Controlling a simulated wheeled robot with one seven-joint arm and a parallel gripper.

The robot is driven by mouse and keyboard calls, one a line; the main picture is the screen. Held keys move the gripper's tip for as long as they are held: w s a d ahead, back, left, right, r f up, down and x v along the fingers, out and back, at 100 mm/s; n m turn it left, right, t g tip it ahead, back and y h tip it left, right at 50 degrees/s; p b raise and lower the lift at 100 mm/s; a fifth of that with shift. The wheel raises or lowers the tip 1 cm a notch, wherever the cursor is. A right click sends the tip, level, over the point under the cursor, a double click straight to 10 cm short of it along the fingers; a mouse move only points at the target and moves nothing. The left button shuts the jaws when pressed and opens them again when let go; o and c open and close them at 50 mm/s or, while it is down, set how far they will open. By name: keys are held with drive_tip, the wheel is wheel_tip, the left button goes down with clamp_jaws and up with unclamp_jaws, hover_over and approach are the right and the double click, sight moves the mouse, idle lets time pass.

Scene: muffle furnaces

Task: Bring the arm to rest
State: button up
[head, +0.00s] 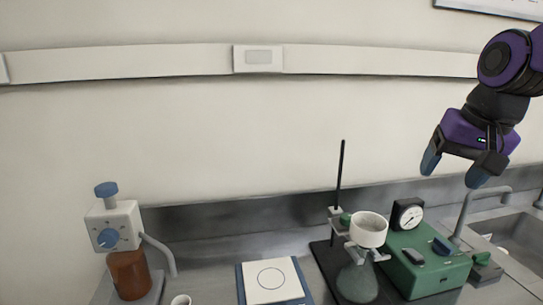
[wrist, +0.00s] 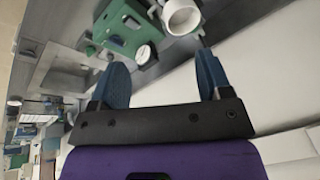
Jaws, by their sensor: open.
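My gripper (head: 453,173) is a black palm with two blue fingers on a purple and black arm. In the head view it hangs at the upper right, in the air above the green device and the sink. In the wrist view my gripper (wrist: 163,82) shows its two blue fingers spread wide, with nothing between them held. The tips point towards the bench, and the fingers touch nothing that I can see.
Below stand a green device (head: 427,268) with a gauge, a flask (head: 357,282) under a white funnel (head: 369,230) on a stand, a blue-edged plate (head: 272,281), and a brown bottle dispenser (head: 130,274). A sink (head: 515,240) with a faucet lies right. The air left of my gripper is clear.

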drive_tip(key=s+f+n+t+h, duration=0.1)
drive_tip(key=s+n, duration=0.2)
drive_tip(key=s, duration=0.8)
drive_tip(key=shift+s+d+f+n+t, duration=0.3)
drive_tip(key=shift+s+f, duration=0.1)
